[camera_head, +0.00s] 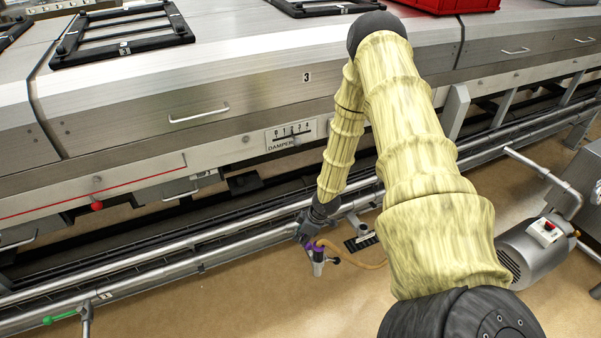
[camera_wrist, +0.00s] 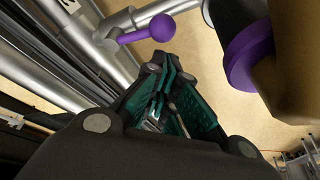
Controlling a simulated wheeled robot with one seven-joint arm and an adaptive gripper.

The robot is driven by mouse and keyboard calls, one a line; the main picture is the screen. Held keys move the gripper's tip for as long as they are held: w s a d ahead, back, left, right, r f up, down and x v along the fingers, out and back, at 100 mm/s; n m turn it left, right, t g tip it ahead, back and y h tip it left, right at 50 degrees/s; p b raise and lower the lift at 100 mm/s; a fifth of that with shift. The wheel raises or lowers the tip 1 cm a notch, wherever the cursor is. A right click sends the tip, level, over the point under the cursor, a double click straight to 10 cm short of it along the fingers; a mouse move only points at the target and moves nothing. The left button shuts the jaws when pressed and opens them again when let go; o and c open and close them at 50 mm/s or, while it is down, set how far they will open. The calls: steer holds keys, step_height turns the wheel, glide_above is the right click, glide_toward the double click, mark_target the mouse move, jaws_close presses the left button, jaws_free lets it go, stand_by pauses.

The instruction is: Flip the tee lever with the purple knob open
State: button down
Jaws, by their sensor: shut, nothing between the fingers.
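The tee lever's purple ball knob (camera_wrist: 162,27) shows at the top of the wrist view. Its short purple arm (camera_wrist: 132,37) joins a metal pipe fitting and points right in that picture. My gripper (camera_wrist: 167,78) is shut and empty, with its tips just below the knob in the picture and apparently apart from it. In the head view my gripper (camera_head: 306,232) is low beside the front rails. A small purple part (camera_head: 318,244) shows next to it; I cannot tell there whether it is the knob or the purple ring.
A purple ring (camera_wrist: 243,60) on a thick tan and dark part stands close at right in the wrist view.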

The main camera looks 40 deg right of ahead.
mark_target(308, 244)
steer(key=p+v, duration=0.5)
steer(key=v, duration=0.1)
steer(key=shift+w+d+r, duration=0.15)
steer(key=shift+d+r, duration=0.2)
steer(key=shift+d, duration=0.1)
steer(key=s+a+f+m+g, duration=0.1)
steer(key=s+a+m, duration=0.2)
steer(key=s+a, duration=0.7)
steer(key=s+a+f+m+g, duration=0.1)
steer(key=s+a+m, duration=0.35)
steer(key=a, duration=0.85)
steer(key=s+a+r+g+h, duration=0.1)
steer(key=s+a+h, duration=0.1)
steer(key=s, duration=0.9)
steer(key=shift+s+a+r, duration=0.25)
steer(key=shift+s+a, duration=0.15)
steer(key=shift+a, duration=0.2)
